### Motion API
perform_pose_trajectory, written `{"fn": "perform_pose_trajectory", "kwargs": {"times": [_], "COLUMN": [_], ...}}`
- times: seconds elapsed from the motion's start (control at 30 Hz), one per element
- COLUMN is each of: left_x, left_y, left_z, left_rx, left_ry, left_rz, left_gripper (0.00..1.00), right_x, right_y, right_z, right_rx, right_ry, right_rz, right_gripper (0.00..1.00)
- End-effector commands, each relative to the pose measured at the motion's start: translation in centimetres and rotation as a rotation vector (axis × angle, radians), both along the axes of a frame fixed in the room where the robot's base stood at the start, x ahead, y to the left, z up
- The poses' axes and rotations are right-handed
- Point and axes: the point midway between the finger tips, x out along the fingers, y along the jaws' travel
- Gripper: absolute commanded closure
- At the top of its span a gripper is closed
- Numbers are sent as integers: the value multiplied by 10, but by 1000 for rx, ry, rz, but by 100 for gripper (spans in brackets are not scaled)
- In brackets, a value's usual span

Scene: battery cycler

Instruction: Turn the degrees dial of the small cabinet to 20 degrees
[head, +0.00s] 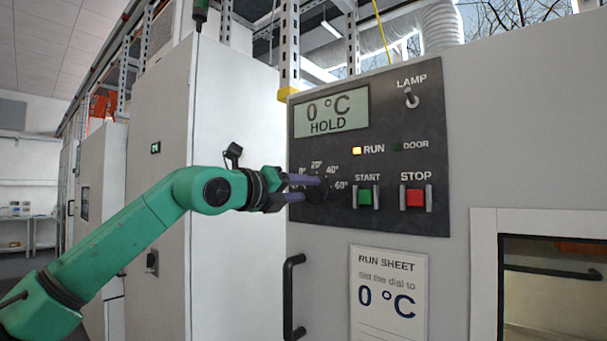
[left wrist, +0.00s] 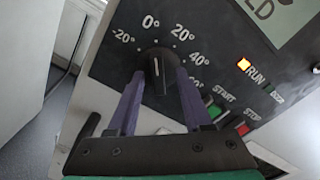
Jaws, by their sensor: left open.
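The degrees dial (head: 319,191) is a black round knob on the dark control panel, partly hidden by my fingers in the head view. In the left wrist view the dial (left wrist: 158,66) shows whole, with a white mark that appears to point near 0° on its printed scale. The 20° label (left wrist: 182,35) stands up and right of the knob. My left gripper (head: 311,189) is at the dial, open, with one purple finger on each side of the knob. I cannot tell whether the fingers touch it. The display (head: 331,111) reads 0 °C HOLD. My right gripper is out of view.
Right of the dial are the green START button (head: 365,197), the red STOP button (head: 414,197) and the LAMP switch (head: 411,98). The RUN light (head: 357,150) glows orange. A run sheet (head: 388,295) reads "set the dial to 0 °C". A black handle (head: 290,298) sticks out below.

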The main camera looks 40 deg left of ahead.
Motion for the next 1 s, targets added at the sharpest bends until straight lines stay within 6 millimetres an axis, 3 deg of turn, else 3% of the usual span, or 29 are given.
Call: {"fn": "perform_pose_trajectory", "kwargs": {"times": [0.27, 0.3, 0.4, 0.43, 1.0], "left_x": [6, 6, 6, 6, 5], "left_y": [0, 0, 0, 0, 0], "left_z": [-1, -1, -1, -1, 0], "left_rx": [0, 0, 0, 0, 116], "left_ry": [-1, -1, -1, -1, 1], "left_rz": [1, 1, 1, 1, 1], "left_gripper": [50, 54, 92, 100, 100], "right_x": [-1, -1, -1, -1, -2], "right_y": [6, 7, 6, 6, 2], "right_z": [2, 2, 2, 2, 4], "right_rx": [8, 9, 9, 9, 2], "right_ry": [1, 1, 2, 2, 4], "right_rz": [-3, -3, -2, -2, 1], "right_gripper": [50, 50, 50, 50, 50]}}
